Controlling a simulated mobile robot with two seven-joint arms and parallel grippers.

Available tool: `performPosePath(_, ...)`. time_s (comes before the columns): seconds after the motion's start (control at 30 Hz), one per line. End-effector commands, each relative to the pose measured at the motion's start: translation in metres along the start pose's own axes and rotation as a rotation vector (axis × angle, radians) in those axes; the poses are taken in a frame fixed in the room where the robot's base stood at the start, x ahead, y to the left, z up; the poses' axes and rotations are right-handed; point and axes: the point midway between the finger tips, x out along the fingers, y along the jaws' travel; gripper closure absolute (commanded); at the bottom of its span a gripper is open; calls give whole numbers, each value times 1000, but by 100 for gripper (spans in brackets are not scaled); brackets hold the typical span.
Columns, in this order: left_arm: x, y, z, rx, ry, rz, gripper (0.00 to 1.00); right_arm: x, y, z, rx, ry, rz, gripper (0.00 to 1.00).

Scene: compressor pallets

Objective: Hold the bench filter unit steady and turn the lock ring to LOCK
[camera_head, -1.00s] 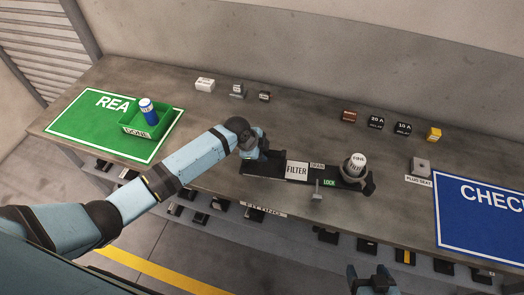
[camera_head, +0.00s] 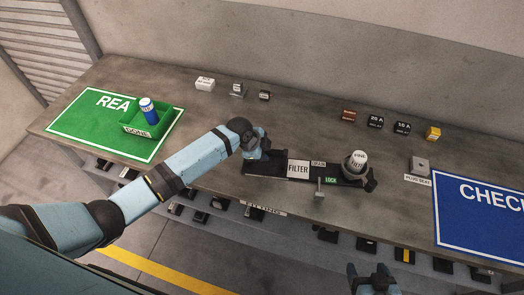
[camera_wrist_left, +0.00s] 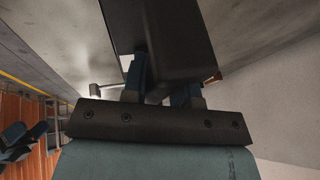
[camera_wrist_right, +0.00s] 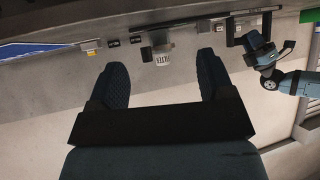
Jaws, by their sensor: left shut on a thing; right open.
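The bench filter unit (camera_head: 345,180) is a long dark bar on the bench, with a FILTER plate (camera_head: 298,169). A white-topped canister (camera_head: 359,160) sits in a grey ring (camera_head: 352,173) at its right end. My left gripper (camera_head: 264,154) is shut on the unit's left end; in the left wrist view the fingers (camera_wrist_left: 162,80) meet the dark body. My right gripper (camera_head: 374,280) is open and empty, in front of the bench; its fingers (camera_wrist_right: 165,75) are apart.
Small boxes and blocks line the back of the bench. A plug seat (camera_head: 420,165) and blue CHECK mat (camera_head: 470,215) lie to the right.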

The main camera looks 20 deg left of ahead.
Motion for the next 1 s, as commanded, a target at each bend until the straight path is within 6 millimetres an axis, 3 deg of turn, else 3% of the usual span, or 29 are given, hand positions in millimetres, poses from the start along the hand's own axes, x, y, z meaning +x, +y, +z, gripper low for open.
performPosePath(0.37, 3, 3, 1, -2, -2, 6, 100, 0, 0, 1, 0, -1, 0, 28)
performPosePath(0.67, 3, 4, 2, -2, -3, 7, 100, 0, 0, 0, -2, -1, -2, 97)
performPosePath(0.83, 4, 4, 2, -2, -3, 8, 100, 18, 11, -1, -1, -40, -11, 100)
performPosePath(1.0, 4, 5, 2, -2, -3, 9, 100, 62, 43, -10, 9, -159, -53, 100)
